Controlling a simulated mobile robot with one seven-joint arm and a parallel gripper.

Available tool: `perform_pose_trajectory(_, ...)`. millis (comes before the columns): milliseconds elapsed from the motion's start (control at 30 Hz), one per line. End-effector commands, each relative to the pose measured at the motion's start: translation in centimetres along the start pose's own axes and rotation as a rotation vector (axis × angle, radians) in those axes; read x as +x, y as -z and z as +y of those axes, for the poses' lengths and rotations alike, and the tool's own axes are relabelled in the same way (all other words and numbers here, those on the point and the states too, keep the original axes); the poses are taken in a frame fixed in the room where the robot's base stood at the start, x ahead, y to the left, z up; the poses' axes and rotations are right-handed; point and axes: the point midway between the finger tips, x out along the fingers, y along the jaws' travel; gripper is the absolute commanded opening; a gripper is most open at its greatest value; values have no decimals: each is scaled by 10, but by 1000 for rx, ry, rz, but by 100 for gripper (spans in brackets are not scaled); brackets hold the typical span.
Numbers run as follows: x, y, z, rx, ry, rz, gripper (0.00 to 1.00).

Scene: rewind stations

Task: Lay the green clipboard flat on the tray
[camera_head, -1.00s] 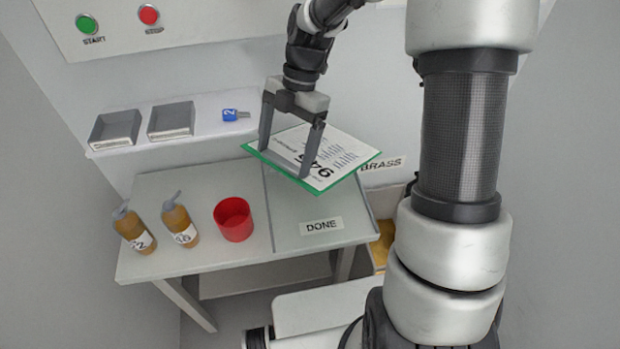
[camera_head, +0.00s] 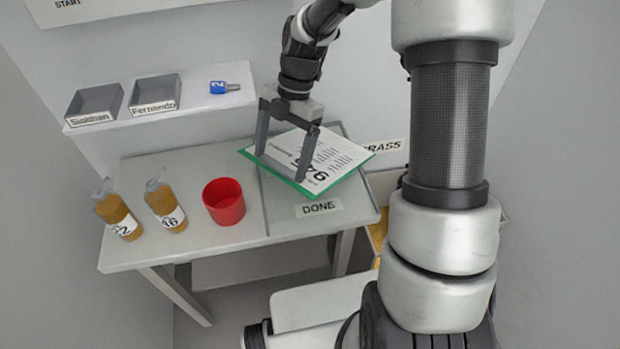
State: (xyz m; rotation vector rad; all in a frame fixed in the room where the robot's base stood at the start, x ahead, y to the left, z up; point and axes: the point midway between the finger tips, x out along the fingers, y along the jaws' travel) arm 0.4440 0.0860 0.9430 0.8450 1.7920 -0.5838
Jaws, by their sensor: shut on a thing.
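The green clipboard (camera_head: 337,165) carries a white printed sheet with a large number on it. My gripper (camera_head: 283,168) is shut on the clipboard at its left part, with one finger at the left corner and the other over the sheet. The clipboard is over the grey tray (camera_head: 285,225) marked DONE, on the right part of the table. It looks slightly tilted, and I cannot tell whether its lower edge touches the tray.
A red cup (camera_head: 224,202) stands just left of the tray. Two amber bottles (camera_head: 118,215) (camera_head: 166,207) stand further left. A shelf (camera_head: 195,105) behind holds two grey bins (camera_head: 95,102) (camera_head: 155,93) and a blue-tagged item (camera_head: 224,87). A BRASS bin (camera_head: 380,188) is right of the table.

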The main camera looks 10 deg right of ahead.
Motion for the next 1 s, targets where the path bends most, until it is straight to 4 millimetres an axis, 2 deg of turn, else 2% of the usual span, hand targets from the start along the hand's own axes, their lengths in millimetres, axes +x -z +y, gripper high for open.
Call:
perform_pose_trajectory(267, 1, -1, 0, -1, -1, -1, 42)
perform_pose_trajectory(300, 2, -1, 0, -1, -1, -1, 89)
perform_pose_trajectory(367, 2, -1, 0, -1, -1, -1, 98)
perform_pose_trajectory(667, 1, 1, 0, -1, -1, -1, 98)
perform_pose_trajectory(1000, 0, 38, 0, -4, 0, -2, 98)
